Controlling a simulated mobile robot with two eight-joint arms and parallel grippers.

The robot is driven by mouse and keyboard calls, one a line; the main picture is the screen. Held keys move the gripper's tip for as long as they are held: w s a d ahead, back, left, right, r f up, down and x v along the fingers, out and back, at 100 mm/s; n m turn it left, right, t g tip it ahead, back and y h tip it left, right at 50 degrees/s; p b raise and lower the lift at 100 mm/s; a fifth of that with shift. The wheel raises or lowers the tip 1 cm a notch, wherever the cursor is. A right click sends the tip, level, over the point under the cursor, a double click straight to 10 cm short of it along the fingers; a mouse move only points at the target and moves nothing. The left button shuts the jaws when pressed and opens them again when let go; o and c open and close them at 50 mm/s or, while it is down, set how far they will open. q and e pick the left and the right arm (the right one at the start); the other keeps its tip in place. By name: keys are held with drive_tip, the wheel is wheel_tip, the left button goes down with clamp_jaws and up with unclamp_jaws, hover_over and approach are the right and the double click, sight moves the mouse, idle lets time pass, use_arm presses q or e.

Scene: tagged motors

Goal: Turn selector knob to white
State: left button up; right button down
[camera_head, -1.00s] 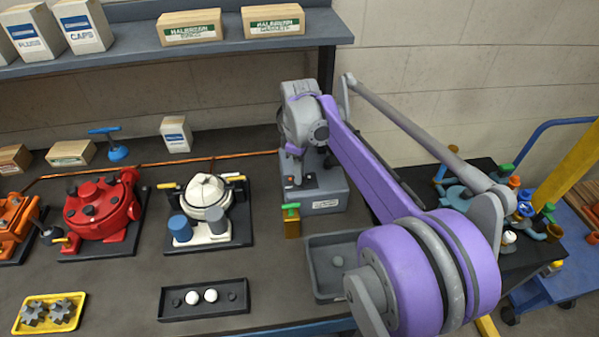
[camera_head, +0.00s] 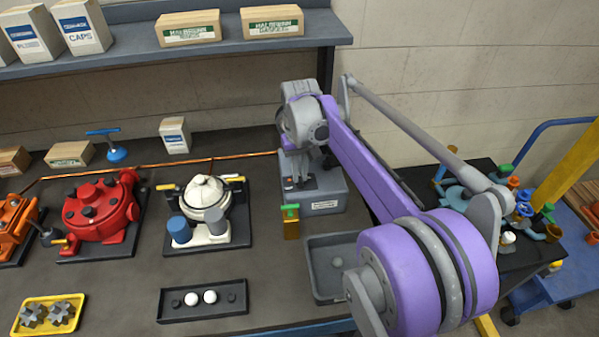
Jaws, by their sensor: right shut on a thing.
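The grey selector box (camera_head: 328,200) stands on the bench in the middle, with a pale label on its front. My right gripper (camera_head: 299,178) points down at the left part of the box's top. It is shut on the selector knob, which is mostly hidden by the fingers, so I cannot read its setting. A white motor (camera_head: 208,212) with blue-grey cylinders stands on a dark base left of the box. My left gripper is not in view.
A small brass block with a green top (camera_head: 291,222) stands just in front of the box. A grey tray (camera_head: 322,298) and a dark tray with white balls (camera_head: 228,308) lie nearer. A red motor (camera_head: 100,212) is at left. My right arm hides the bench's right part.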

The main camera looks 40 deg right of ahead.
sight(301, 177)
drive_tip(key=m, duration=0.5)
drive_tip(key=shift+d+m, duration=0.1)
drive_tip(key=shift+m, duration=0.2)
drive_tip(key=m, duration=0.4)
drive_tip(key=shift+s+m, duration=0.1)
drive_tip(key=shift+m, duration=0.2)
drive_tip(key=c, duration=0.9)
unclamp_jaws()
drive_tip(key=shift+r, duration=0.15)
wheel_tip(301, 177, up, 11)
drive_tip(key=shift+f+p, duration=0.2)
drive_tip(key=shift+p, duration=0.1)
